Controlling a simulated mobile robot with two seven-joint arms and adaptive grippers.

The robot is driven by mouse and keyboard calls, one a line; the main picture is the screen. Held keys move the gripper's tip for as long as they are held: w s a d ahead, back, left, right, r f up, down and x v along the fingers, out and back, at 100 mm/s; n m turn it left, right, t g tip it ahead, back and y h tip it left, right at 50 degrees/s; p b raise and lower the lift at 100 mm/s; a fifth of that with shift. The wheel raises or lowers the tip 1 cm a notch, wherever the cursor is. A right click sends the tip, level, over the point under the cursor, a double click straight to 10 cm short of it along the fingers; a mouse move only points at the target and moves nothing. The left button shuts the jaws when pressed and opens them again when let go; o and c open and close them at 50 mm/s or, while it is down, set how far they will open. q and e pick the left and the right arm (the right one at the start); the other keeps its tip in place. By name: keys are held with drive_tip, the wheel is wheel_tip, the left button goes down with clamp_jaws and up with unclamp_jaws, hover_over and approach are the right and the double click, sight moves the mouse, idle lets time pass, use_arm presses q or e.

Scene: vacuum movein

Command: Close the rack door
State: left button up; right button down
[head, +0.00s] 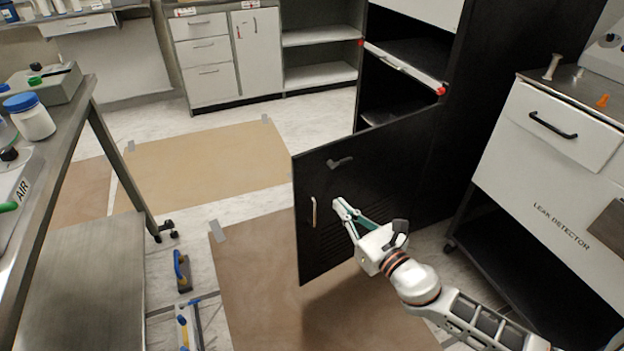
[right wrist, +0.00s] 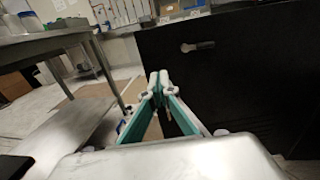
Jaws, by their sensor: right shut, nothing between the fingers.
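The black rack door (head: 375,185) stands swung open from the black rack (head: 480,90). It has a dark latch (head: 340,162) near its top and a light vertical handle (head: 313,212) near its free edge. My right gripper (head: 340,205) is shut and empty, in front of the door's face, just right of the handle. I cannot tell whether its fingertips touch the door. In the right wrist view the shut fingers (right wrist: 158,80) point toward the door's free edge, and the door (right wrist: 240,90) fills the right side. My left gripper is not in view.
A white leak detector cabinet (head: 555,150) on a wheeled stand is at the right. A metal table (head: 85,90) stands at the left. Tools (head: 182,270) lie on the floor near it. Brown floor sheets (head: 205,160) lie on the open floor left of the door.

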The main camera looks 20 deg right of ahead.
sight(310, 174)
drive_tip(key=b+x, duration=0.1)
drive_tip(key=x, duration=0.9)
drive_tip(key=shift+w+f, duration=0.15)
drive_tip(key=shift+w, duration=0.25)
drive_tip(key=shift+w+a, duration=0.15)
drive_tip(key=shift+w, duration=0.4)
drive_tip(key=shift+w+a, duration=0.1)
